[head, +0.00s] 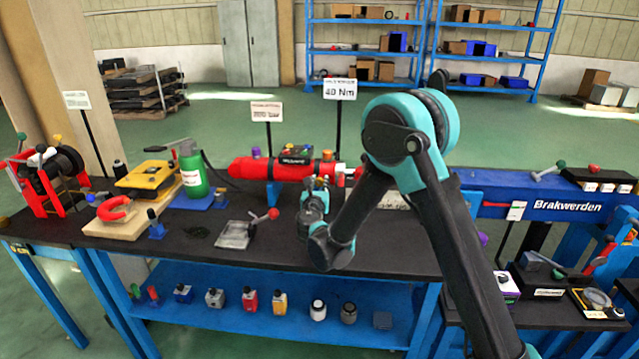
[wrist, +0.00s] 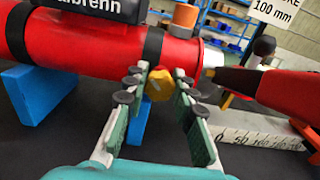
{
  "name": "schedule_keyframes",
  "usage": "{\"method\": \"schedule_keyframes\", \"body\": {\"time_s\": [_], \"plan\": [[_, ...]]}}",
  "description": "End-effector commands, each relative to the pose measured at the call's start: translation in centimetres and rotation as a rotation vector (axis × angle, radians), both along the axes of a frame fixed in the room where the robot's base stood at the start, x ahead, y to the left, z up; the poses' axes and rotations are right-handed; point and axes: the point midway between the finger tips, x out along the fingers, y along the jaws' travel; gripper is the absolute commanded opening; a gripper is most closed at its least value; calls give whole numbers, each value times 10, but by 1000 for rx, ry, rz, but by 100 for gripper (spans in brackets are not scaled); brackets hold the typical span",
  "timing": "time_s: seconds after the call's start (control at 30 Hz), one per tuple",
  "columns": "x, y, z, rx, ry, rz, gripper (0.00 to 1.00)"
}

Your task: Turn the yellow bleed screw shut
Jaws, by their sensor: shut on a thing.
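The yellow bleed screw (wrist: 160,84) shows in the wrist view as a small faceted knob at the near side of the red cylinder (wrist: 85,45). My gripper (wrist: 162,80) has one finger on each side of the screw and is shut on it. The fingers hide part of its sides. In the head view the red cylinder (head: 252,168) lies across the middle of the bench, and my gripper (head: 316,184) is at its near side. The screw cannot be made out there.
An orange cap (wrist: 186,15) stands on top of the cylinder. A red tapered part (wrist: 275,90) and a white scale (wrist: 262,139) are on the right. Blue supports (wrist: 36,90) hold the cylinder. In the head view, a red-knobbed lever plate (head: 236,234) lies left of my gripper.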

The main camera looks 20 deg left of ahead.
Motion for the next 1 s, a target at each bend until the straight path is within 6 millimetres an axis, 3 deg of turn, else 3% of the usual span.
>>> {"method": "schedule_keyframes", "body": {"time_s": [0.37,1.0], "plan": [[0,-1,0,137,33,0,0],[0,-2,-1,639,153,0,0]]}}
